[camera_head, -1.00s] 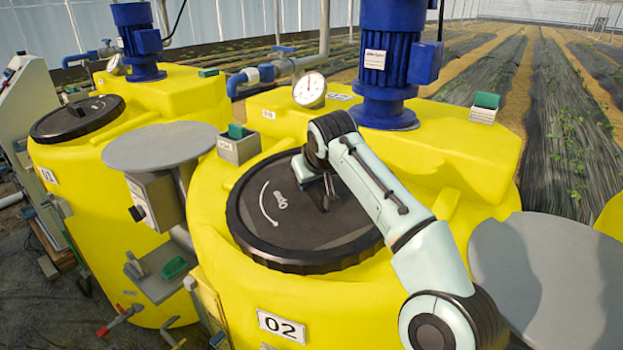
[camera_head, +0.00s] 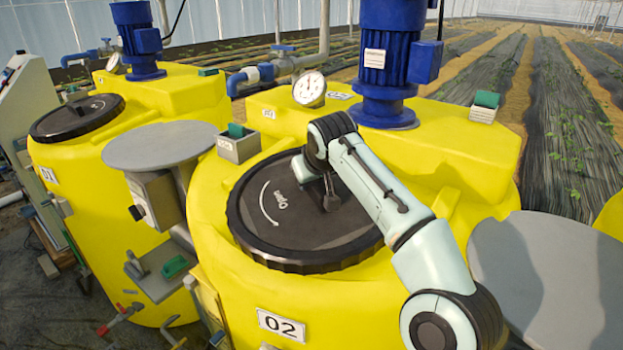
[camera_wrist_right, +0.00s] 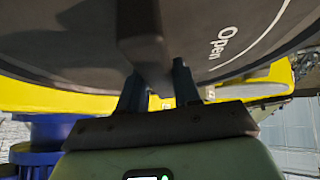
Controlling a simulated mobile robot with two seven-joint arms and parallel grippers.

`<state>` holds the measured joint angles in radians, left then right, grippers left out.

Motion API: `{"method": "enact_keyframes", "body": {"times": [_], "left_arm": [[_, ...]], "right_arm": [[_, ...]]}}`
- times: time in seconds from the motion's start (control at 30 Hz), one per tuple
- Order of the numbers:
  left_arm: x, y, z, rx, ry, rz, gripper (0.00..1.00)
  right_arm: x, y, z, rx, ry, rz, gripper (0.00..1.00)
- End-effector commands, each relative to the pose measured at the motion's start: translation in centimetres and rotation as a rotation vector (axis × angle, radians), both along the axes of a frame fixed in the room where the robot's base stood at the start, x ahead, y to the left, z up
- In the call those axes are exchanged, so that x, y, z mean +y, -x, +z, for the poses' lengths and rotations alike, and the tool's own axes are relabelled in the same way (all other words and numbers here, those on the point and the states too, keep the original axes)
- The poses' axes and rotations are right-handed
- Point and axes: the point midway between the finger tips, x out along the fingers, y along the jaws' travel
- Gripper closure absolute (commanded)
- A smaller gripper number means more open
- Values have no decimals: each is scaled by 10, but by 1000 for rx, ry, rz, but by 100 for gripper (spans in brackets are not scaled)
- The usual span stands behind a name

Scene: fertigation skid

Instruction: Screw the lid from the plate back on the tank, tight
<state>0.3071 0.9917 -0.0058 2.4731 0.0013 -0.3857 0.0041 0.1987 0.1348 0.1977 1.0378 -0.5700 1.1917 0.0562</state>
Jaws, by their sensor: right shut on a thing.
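The black ribbed lid (camera_head: 300,240) lies flat over the opening of the yellow tank marked 02 (camera_head: 330,315). Its top carries the word "Open" and a curved white arrow. My right gripper (camera_head: 328,195) comes down on the lid's middle from above, partly hidden by my own arm. In the right wrist view, its two fingers (camera_wrist_right: 158,88) are shut around the lid's raised bar handle (camera_wrist_right: 140,40), one on each side. How tightly the lid is screwed cannot be seen. My left gripper is not in view.
A bare grey round plate (camera_head: 550,280) stands right of the tank, another (camera_head: 162,147) to its left. A blue motor (camera_head: 390,60) and a pressure gauge (camera_head: 309,89) stand behind the lid. A second yellow tank has its own black lid (camera_head: 77,118).

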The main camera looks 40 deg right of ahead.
Motion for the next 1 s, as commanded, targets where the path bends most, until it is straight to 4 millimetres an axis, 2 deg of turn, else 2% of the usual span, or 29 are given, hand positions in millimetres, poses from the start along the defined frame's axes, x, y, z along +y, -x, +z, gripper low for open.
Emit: {"method": "enact_keyframes", "body": {"times": [0.2,0.23,0.3,0.5,0.57,1.0], "left_arm": [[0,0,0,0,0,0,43],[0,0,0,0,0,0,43],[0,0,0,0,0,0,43],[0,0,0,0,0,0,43],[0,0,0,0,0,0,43],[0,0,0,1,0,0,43]], "right_arm": [[0,0,3,-8,1,0,98],[0,0,3,-8,1,0,58],[0,0,2,-7,2,1,38],[0,0,1,-3,1,0,38],[0,0,-2,6,-2,1,22],[0,0,-1,2,-1,1,21]]}}
